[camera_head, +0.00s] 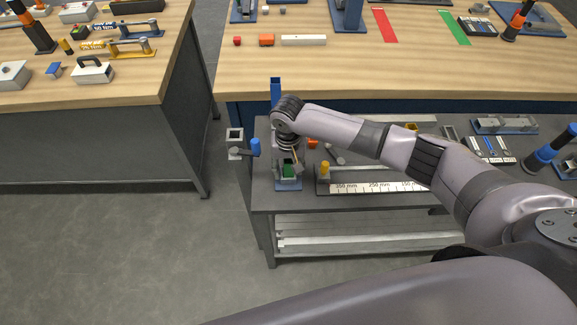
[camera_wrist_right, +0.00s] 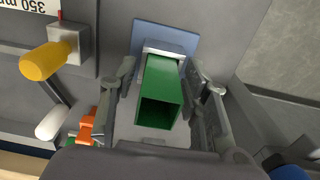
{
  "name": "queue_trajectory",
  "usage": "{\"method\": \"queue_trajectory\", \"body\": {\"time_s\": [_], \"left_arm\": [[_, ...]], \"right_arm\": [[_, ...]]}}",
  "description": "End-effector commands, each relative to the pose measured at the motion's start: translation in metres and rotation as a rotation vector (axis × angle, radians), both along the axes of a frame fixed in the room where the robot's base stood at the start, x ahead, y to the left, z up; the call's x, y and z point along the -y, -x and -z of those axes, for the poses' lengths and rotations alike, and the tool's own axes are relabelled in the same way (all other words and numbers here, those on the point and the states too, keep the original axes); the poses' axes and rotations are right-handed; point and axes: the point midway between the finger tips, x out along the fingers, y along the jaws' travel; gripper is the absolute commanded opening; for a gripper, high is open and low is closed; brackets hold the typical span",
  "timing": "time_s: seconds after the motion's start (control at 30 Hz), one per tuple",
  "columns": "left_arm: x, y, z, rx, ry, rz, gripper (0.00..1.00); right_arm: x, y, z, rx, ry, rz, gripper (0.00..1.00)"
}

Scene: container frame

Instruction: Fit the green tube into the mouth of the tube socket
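The green tube (camera_wrist_right: 160,92) is a square hollow tube, its open end facing the wrist camera. Its far end meets the grey tube socket (camera_wrist_right: 166,47) on a blue base plate (camera_wrist_right: 180,32); the depth of any fit is hidden. In the head view a bit of the green tube (camera_head: 289,170) shows above the blue plate (camera_head: 288,186), below my right wrist. My right gripper (camera_wrist_right: 162,72) has one finger on each side of the tube, with narrow gaps visible, so it looks open around it. My left gripper is out of view.
A yellow-knobbed stop (camera_head: 324,168) and a ruler strip (camera_head: 375,187) lie right of the socket. A blue-knobbed clamp (camera_head: 254,147) sits at the bench's left edge. An orange piece (camera_wrist_right: 87,127) lies near the gripper. Open floor (camera_head: 120,240) lies to the left.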

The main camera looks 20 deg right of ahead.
Motion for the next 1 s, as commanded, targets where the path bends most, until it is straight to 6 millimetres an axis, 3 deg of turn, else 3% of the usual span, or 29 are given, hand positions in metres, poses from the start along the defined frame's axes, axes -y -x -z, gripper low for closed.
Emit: {"method": "queue_trajectory", "body": {"time_s": [0.43,0.8,1.0], "left_arm": [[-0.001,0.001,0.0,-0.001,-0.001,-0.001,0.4],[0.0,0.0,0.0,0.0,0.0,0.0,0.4],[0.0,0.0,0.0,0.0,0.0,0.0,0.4]], "right_arm": [[-0.001,-0.001,-0.008,0.002,-0.002,0.0,0.48],[-0.001,-0.001,-0.082,0.004,-0.002,-0.001,0.48],[0.0,-0.001,-0.111,0.001,-0.001,0.0,0.48]]}}
